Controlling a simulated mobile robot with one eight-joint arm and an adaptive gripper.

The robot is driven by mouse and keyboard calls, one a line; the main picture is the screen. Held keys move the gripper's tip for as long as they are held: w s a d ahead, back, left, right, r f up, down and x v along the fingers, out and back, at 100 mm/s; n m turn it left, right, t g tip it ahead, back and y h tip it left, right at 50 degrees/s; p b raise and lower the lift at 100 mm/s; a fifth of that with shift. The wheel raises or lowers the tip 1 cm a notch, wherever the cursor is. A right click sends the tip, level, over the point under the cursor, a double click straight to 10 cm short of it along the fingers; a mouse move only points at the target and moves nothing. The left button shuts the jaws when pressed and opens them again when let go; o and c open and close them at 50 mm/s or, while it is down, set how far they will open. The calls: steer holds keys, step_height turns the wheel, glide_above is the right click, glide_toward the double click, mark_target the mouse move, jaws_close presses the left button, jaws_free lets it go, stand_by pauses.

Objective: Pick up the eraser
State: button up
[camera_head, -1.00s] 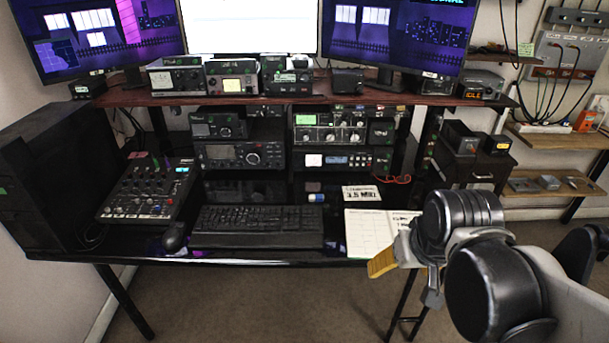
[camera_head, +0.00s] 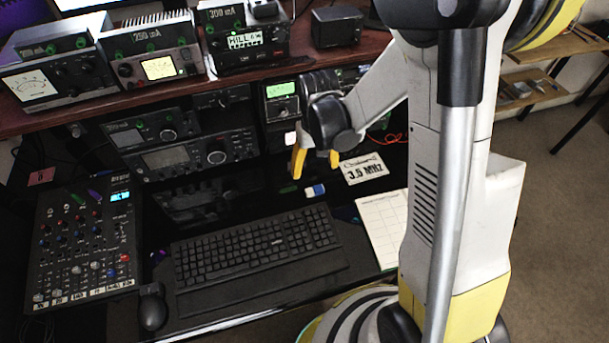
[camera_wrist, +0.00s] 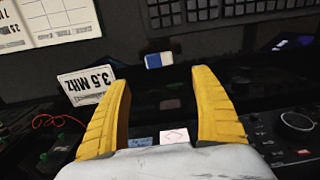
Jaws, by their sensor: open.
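The eraser (camera_head: 315,190) is a small white and blue block lying on the dark desk, between the keyboard and the 3.5 MHz card. In the wrist view the eraser (camera_wrist: 158,60) lies ahead of the fingertips, near the middle of the gap between them. My gripper (camera_head: 317,164) has yellow fingers and is above the desk, just behind the eraser in the head view. In the wrist view my gripper (camera_wrist: 161,78) is open, with nothing between its fingers. The eraser is in plain sight in both views.
The 3.5 MHz card (camera_head: 363,168) and an open notebook (camera_head: 383,228) lie right of the eraser. The keyboard (camera_head: 257,246) is in front. Radio sets (camera_head: 187,155) stand behind, under a wooden shelf (camera_head: 90,108). A small green item (camera_head: 288,188) lies just left of the eraser.

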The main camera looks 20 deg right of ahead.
mark_target(315, 189)
steer(key=f, duration=0.2)
steer(key=f+b, duration=0.2)
steer(key=f, duration=0.1)
steer(key=shift+s+d+f, duration=0.1)
steer(key=shift+s+f, duration=0.2)
step_height(315, 189, down, 4)
steer(key=b, duration=0.3)
steer(key=shift+f, duration=0.25)
steer(key=shift+r, duration=0.15)
steer(key=c, duration=1.1)
